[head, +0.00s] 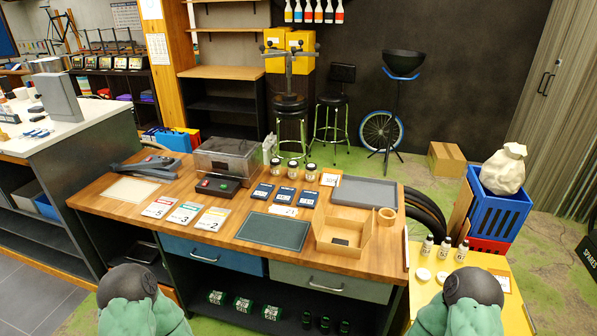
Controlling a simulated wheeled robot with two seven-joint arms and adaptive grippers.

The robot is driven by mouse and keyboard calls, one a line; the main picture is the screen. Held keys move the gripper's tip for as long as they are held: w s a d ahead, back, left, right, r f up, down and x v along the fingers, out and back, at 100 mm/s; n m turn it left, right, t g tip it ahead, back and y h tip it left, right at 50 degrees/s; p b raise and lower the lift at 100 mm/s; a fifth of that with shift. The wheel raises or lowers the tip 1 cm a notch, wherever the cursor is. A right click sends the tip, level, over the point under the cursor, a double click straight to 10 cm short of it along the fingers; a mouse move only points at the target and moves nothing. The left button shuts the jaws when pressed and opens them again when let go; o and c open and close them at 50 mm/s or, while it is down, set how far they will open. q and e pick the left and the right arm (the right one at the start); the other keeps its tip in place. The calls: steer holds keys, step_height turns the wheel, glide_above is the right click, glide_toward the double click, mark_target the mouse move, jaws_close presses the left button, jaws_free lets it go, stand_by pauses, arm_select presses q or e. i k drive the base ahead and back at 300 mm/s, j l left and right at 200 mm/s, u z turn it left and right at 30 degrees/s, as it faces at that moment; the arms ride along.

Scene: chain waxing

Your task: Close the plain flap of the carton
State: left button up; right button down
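A small open cardboard carton (335,251) sits on the wooden workbench (190,248), near its front right part. Its top is open and a dark item (341,241) lies inside. Cardboard panels stand up around the opening; at this size I cannot tell which flap is the plain one. Neither of my grippers shows in the head view. Only green and dark parts of my two arms show at the bottom left and bottom right, well short of the carton.
Number cards, blue packs, jars (292,169) and a clear-lidded machine (228,157) stand farther left. A yellow table (508,318) with bottles is at right.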

mark_target(316, 221)
steer(key=i+j+z, duration=0.45)
steer(key=j+z, duration=0.35)
steer(key=j, duration=0.35)
steer(key=j+z, duration=0.3)
steer(key=j, duration=0.4)
steer(key=k+j+z, duration=0.15)
steer(key=j+z, duration=0.2)
steer(key=j, duration=0.35)
